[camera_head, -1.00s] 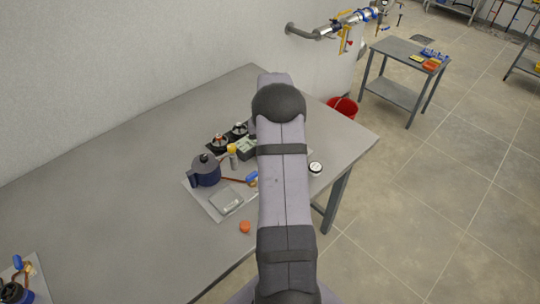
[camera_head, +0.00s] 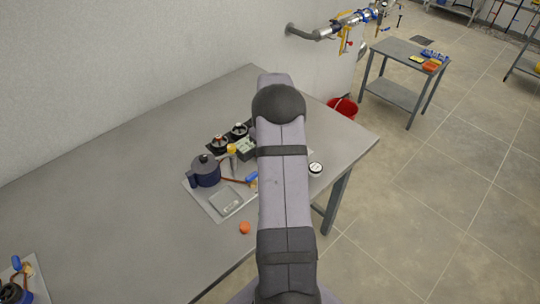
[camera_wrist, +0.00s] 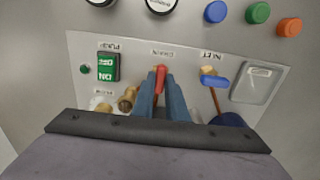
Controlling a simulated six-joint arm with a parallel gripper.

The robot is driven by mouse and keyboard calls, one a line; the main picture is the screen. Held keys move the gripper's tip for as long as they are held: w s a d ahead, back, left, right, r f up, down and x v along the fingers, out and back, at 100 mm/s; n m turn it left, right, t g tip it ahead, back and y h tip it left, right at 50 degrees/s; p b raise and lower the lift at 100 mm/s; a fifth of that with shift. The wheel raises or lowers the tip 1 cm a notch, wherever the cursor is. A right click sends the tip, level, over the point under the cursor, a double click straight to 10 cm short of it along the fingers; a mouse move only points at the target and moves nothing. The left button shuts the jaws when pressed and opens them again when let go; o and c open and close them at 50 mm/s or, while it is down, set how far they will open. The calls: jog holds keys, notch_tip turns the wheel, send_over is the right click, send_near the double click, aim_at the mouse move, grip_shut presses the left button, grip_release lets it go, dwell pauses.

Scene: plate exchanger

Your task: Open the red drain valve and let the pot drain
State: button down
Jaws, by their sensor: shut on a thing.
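The red drain valve handle (camera_wrist: 161,77) shows in the wrist view, at the middle of the light panel. My gripper (camera_wrist: 162,92) is shut on this handle, with a blue finger on each side and the red tip showing between them. The valve body below is hidden by the fingers. In the head view my arm hides the gripper and the red valve. The dark blue pot (camera_head: 206,173) with a lid stands on the panel board (camera_head: 218,213) left of my arm. Its edge also shows in the wrist view (camera_wrist: 229,119). The pot's inside is not visible.
A blue inlet handle (camera_wrist: 215,81) sits right of the red one. A brass fitting (camera_wrist: 127,101) and a green module (camera_wrist: 108,66) stand to the left. Blue, green and orange (camera_wrist: 289,28) caps lie beyond the panel. A red bucket (camera_head: 344,106) is on the floor beyond the table.

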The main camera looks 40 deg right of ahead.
dwell(0.4)
jog(key=c, duration=1.8)
grip_release()
jog(key=shift+o, duration=0.2)
jog(key=shift+r, duration=0.1)
jog(key=shift+r+b, duration=1.1)
jog(key=shift+r, duration=2.55)
